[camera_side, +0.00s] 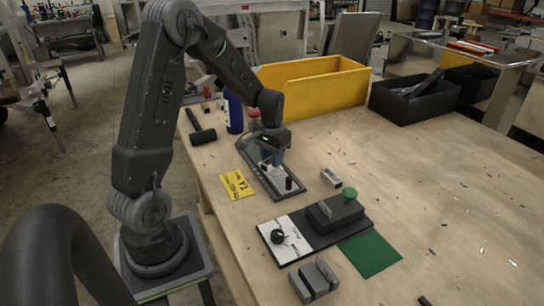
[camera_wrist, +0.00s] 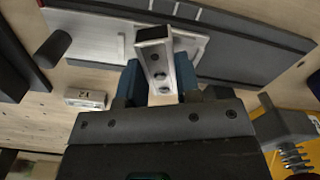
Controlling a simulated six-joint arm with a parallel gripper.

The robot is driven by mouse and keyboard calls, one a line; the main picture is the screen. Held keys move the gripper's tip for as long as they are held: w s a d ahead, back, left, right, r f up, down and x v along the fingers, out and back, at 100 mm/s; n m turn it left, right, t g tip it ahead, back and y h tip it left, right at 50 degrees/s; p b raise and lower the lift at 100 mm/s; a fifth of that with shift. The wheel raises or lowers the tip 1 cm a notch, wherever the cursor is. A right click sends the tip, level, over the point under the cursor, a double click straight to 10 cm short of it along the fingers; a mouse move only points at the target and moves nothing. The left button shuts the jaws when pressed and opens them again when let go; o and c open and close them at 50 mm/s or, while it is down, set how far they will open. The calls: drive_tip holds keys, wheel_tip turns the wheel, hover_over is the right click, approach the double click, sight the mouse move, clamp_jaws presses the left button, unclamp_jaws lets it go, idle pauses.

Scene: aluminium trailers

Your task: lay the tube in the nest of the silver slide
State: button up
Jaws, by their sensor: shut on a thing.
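My gripper (camera_wrist: 158,78) has blue fingers shut on a short silver square tube (camera_wrist: 155,50) with round holes, seen nearly end-on in the wrist view. In the side view my gripper (camera_side: 270,158) is low over the grey track (camera_side: 258,172), and the tube is mostly hidden by the fingers. The silver slide (camera_wrist: 105,40) is a pale plate on the track, behind the tube in the wrist view. A black upright knob (camera_side: 289,184) stands at its near end. The tube covers part of the slide, so I cannot tell whether they touch or where the nest is.
A small silver block (camera_side: 331,178) lies right of the track. Nearer are a black fixture with a green button (camera_side: 350,193), a green mat (camera_side: 370,253) and a grey slotted block (camera_side: 314,281). A yellow bin (camera_side: 315,90) and blue bottle (camera_side: 233,112) stand behind. The table's right is mostly clear.

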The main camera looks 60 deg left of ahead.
drive_tip(key=shift+f, duration=0.15)
drive_tip(key=o, duration=1.1)
drive_tip(key=shift+c, duration=0.2)
wheel_tip(320, 180, up, 13)
drive_tip(key=s+d+r+m+t, duration=0.2)
drive_tip(key=s+d, duration=0.5)
drive_tip(key=d, duration=0.3)
drive_tip(key=s+d+r+m+t, duration=0.2)
drive_tip(key=s+d, duration=0.5)
drive_tip(key=d, duration=0.4)
drive_tip(key=shift+s+d+r+m+t, duration=0.2)
drive_tip(key=shift+s+r+m+t, duration=0.15)
drive_tip(key=shift+r+t, duration=0.4)
